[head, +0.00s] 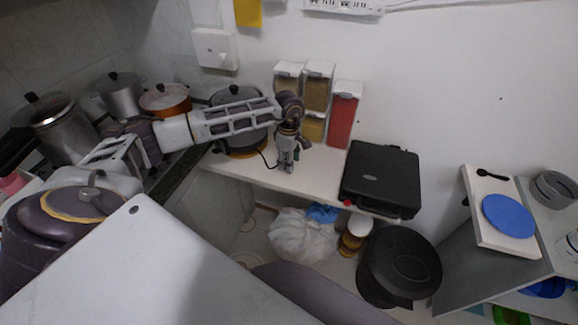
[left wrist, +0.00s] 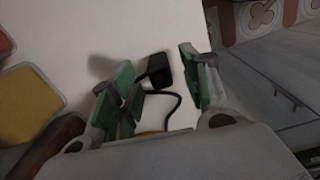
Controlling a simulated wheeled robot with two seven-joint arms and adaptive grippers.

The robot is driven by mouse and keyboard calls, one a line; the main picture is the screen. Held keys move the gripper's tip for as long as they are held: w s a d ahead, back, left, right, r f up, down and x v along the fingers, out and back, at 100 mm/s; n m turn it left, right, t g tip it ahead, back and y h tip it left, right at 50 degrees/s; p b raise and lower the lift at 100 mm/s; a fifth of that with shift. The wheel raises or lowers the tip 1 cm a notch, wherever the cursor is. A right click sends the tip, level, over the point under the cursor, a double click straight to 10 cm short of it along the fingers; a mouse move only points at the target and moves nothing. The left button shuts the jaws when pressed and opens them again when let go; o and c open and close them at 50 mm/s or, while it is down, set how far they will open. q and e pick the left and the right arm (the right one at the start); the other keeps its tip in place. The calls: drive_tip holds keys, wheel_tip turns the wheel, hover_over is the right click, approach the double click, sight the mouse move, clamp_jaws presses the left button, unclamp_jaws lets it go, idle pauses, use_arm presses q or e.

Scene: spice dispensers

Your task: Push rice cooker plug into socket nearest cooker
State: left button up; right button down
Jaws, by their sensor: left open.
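The rice cooker (head: 226,96) is a dark, lidded pot on the white counter (head: 325,178) against the wall, partly hidden behind my left arm. A dark cord runs from it towards my left gripper (head: 288,168), which points down over the counter. In the left wrist view the left gripper (left wrist: 162,88) is open, with green-lined fingers apart. A black plug (left wrist: 157,68) with a curved black cord lies between the fingers, closer to the left one; I cannot tell whether it touches. A white box (head: 215,48) on the wall and a white socket strip (head: 343,5) at the top are in view.
A black appliance (head: 381,179) sits at the counter's right end. Several pots, including an orange one (head: 166,99), are at left. A black bin (head: 399,263) and white bags (head: 302,237) are below. Free counter lies before the dispensers.

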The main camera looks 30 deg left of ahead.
use_arm(q)
drive_tip(key=shift+f, duration=1.3)
drive_tip(key=c, duration=1)
wheel_tip(320, 180, up, 9)
drive_tip(key=shift+r+b, duration=0.1)
drive_tip(key=shift+b, duration=0.5)
drive_tip(key=shift+r, duration=0.45)
drive_tip(key=shift+m, duration=0.3)
